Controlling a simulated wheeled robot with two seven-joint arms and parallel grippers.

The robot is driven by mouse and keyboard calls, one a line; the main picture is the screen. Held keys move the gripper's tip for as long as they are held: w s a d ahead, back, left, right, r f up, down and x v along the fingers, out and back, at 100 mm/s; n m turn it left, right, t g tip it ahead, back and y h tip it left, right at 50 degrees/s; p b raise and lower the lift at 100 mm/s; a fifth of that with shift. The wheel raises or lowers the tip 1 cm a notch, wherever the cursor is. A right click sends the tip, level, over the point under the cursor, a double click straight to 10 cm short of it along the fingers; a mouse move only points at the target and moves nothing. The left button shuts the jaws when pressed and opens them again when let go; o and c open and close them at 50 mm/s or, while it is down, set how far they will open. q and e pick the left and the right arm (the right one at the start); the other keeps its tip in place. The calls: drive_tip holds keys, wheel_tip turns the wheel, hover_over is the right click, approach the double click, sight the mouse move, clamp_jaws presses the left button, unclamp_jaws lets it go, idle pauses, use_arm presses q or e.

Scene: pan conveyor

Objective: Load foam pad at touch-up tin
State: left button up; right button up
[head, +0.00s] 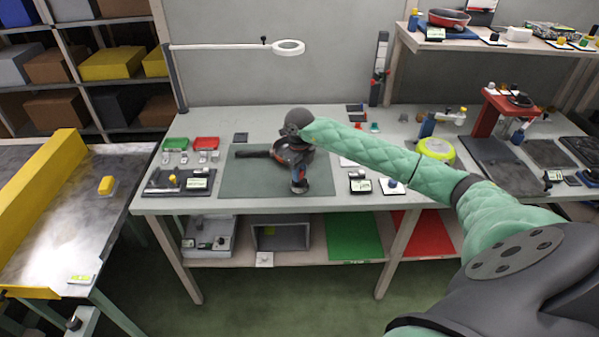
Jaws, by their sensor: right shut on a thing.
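My right arm reaches in from the right, over the middle of the bench. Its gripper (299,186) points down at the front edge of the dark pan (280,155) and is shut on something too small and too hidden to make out. The pan lies on a dark green mat (240,184), its handle to the left. My wrist and gripper cover part of the pan. I cannot tell the foam pad or the touch-up tin for certain among the small items on the bench. My left gripper is not in view.
A dark tray (155,190) with small items is left of the mat. Green (175,144) and red (206,143) trays lie behind it. A ring lamp (288,47) hangs above. A yellow-green round item (436,150) is at right. A yellow-walled conveyor (70,215) stands at left.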

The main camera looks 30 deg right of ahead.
drive_tip(key=shift+f+b, duration=0.3)
drive_tip(key=shift+f, duration=0.1)
idle(0.4)
drive_tip(key=shift+f+b, duration=0.1)
drive_tip(key=shift+b, duration=0.2)
idle(1.7)
drive_tip(key=shift+r+p, duration=0.95)
drive_tip(key=shift+r, duration=2.6)
